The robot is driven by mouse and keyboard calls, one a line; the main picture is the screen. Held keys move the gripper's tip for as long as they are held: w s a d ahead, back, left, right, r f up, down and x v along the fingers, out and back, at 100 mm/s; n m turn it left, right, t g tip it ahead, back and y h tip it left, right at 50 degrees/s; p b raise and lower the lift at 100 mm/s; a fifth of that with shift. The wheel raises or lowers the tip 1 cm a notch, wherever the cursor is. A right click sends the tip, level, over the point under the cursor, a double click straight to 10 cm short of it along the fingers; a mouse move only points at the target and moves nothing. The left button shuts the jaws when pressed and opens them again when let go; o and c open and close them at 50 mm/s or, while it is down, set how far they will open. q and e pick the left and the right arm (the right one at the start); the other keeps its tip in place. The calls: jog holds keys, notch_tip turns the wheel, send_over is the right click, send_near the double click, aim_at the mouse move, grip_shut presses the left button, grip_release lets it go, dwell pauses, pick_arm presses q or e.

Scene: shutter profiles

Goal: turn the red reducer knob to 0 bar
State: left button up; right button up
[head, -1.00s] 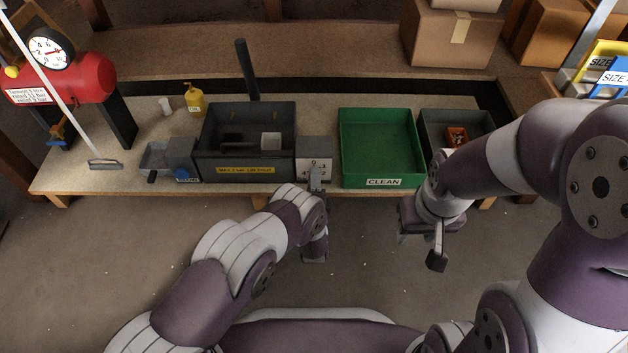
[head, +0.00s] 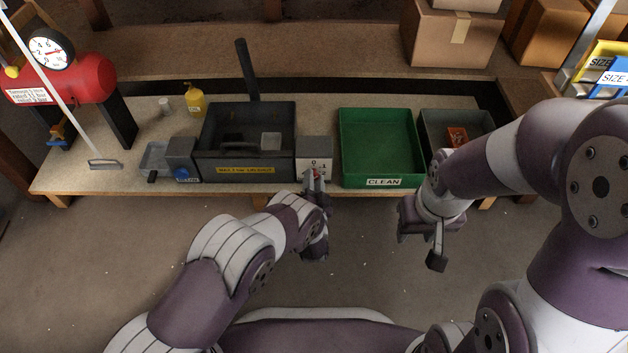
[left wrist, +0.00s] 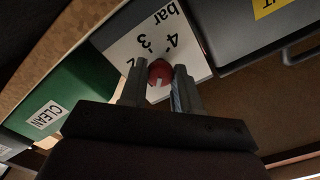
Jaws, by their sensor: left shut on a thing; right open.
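My left gripper (left wrist: 158,88) is shut on the knob, with one finger on each side. In the head view my left gripper (head: 315,181) is in front of the plate (head: 313,165) on the grey reducer box and hides most of the knob. My right gripper (head: 420,246) is open and empty, in front of the bench.
A dark grey bin (head: 247,172) with a yellow label stands left of the reducer. A green CLEAN tray (head: 375,182) stands close on its right. A small grey unit with a blue knob (head: 182,173) is further left. The floor before the bench is clear.

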pick_arm(q)
jog(key=shift+n, duration=4.3)
jog(key=o, duration=1.1)
jog(key=shift+c, duration=0.2)
